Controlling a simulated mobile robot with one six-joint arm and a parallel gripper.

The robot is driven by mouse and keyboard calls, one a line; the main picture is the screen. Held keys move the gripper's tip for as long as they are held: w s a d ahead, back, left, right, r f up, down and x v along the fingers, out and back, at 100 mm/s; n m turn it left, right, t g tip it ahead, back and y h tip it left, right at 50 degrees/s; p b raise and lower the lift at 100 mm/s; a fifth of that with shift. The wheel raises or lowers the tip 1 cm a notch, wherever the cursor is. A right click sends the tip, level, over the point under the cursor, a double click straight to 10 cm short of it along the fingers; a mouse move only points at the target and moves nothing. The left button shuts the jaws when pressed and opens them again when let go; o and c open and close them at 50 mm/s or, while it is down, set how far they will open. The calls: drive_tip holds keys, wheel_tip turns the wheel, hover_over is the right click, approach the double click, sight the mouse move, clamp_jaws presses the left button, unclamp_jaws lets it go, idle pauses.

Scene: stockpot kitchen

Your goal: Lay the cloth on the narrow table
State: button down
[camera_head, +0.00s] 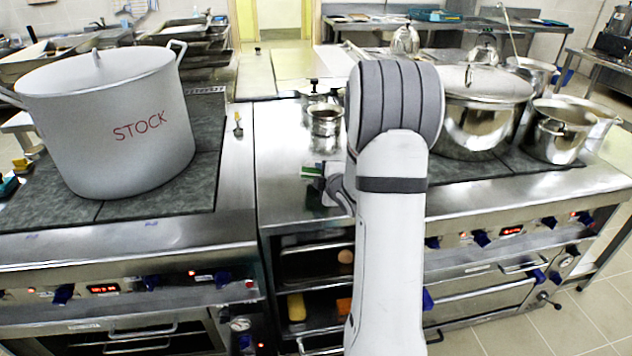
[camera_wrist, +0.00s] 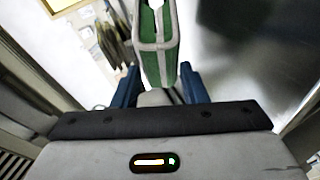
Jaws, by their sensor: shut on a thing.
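A green cloth with pale edging (camera_wrist: 156,58) is held between the blue fingers of my gripper (camera_wrist: 159,84) in the wrist view. In the head view a bit of the green cloth (camera_head: 311,171) shows left of my arm, beside my gripper (camera_head: 326,180), over the steel worktop. I cannot tell whether the cloth touches the worktop. My arm hides part of the area behind it. I cannot tell for sure which surface is the narrow table; a steel worktop strip (camera_head: 283,150) runs between the two cooktops.
A large white stockpot (camera_head: 110,125) stands on the left cooktop (camera_head: 205,150). A lidded steel pot (camera_head: 472,120) and a smaller steel pot (camera_head: 556,132) stand on the right. A small steel pot (camera_head: 326,120) sits on the worktop behind my gripper. Open shelves (camera_head: 312,268) lie below.

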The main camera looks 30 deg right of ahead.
drive_tip(key=shift+w+d+f, duration=0.1)
drive_tip(key=shift+f, duration=0.85)
drive_tip(key=shift+r, duration=0.1)
drive_tip(key=c, duration=0.9)
unclamp_jaws()
drive_tip(key=shift+o, duration=0.2)
